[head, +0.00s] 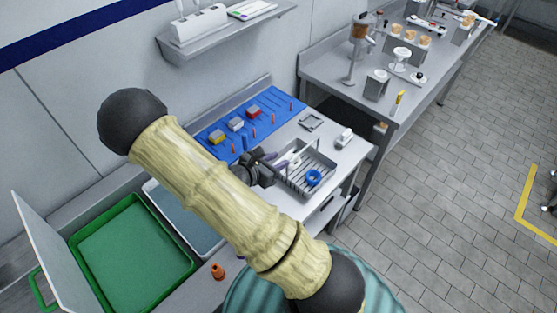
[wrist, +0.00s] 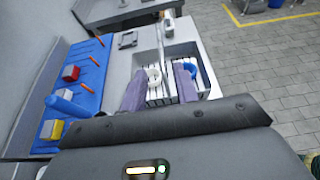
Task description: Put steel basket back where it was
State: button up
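The steel basket (head: 299,185) is a grey slatted tray on the counter, right of my gripper in the head view. It also shows ahead of the fingers in the wrist view (wrist: 200,62). A blue ring (head: 314,177) and a white ring-like piece (wrist: 155,76) show within its outline. A thin upright bar (wrist: 161,45) rises at the basket. My gripper (wrist: 160,90) has two purple fingers spread apart, with nothing clearly held between them. In the head view, my gripper (head: 282,160) is at the basket's left side. Contact with the basket cannot be told.
A blue board (head: 262,118) with orange pegs and coloured blocks lies left of the basket. A small square frame (head: 311,122) and a white device (head: 344,138) are behind it. A green tray (head: 135,250) stands at lower left. Another table (head: 330,70) stands beyond.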

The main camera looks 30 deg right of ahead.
jog(key=shift+s, duration=0.1)
dwell(0.3)
jog(key=s+r+m+g+y, duration=0.2)
jog(key=s+m+g, duration=0.3)
jog(key=s+m, duration=0.15)
jog(key=s+a+r+m+t+y, duration=0.3)
jog(key=a+r+m+y, duration=0.7)
jog(key=m, duration=0.5)
jog(key=shift+s+a+r+y, duration=0.2)
jog(key=shift+s+r+y, duration=0.05)
jog(key=shift+r+y, duration=0.1)
jog(key=shift+m, duration=0.25)
jog(key=shift+f+b, duration=0.7)
jog(key=shift+f, duration=0.05)
